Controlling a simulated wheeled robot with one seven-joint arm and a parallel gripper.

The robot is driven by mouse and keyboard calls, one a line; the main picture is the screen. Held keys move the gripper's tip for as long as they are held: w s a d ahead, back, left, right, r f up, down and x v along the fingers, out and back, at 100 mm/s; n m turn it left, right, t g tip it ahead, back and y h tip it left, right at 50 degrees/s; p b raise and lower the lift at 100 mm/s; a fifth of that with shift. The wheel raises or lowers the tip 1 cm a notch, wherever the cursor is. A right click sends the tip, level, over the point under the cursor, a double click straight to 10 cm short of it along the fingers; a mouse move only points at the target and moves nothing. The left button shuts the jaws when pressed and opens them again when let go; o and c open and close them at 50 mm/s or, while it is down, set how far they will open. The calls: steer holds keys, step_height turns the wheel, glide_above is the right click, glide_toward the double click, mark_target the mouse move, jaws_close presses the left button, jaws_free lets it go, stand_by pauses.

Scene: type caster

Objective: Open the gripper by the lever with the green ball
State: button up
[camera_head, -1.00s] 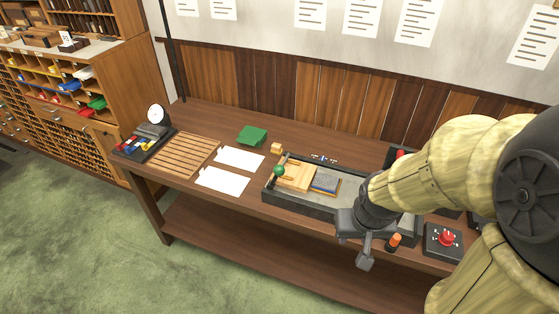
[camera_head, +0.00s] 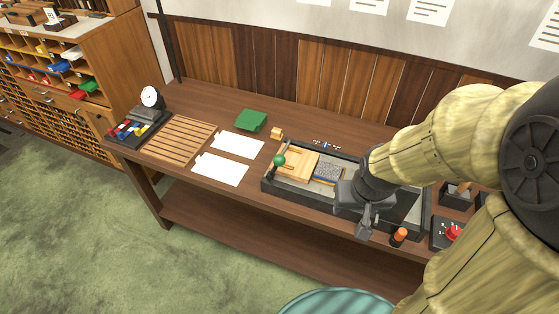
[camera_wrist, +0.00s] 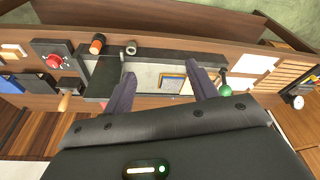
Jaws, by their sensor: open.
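The green ball (camera_head: 279,160) sits at the left end of a dark-edged tray (camera_head: 266,186), beside a light wooden block (camera_head: 297,165). It also shows in the wrist view (camera_wrist: 224,91), close to the right-hand finger.
An orange-topped cylinder (camera_head: 399,236) and a box with a red knob (camera_head: 452,233) stand right of my gripper. A teal round thing (camera_head: 335,303) is at the bottom.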

steer(key=w+a+f+t+y+b, duration=0.2)
steer(key=w+a+f+t+b, duration=0.2)
steer(key=b, duration=1.4)
steer(key=w+a+f+n+t+y+b, duration=0.1)
steer(key=w+a+f+t+b, duration=0.4)
steer(key=b, duration=1.4)
steer(key=a+f+t+y, duration=0.1)
steer(key=a+f+t, duration=0.3)
steer(key=t, duration=0.1)
steer(key=shift+a+f+n+t, duration=0.3)
steer(key=shift+a, duration=0.05)
steer(key=shift+w, duration=0.1)
steer(key=p+x, duration=0.7)
steer(key=p, duration=0.3)
steer(key=shift+w+r+p, duration=0.2)
steer(key=shift+w+p, duration=0.15)
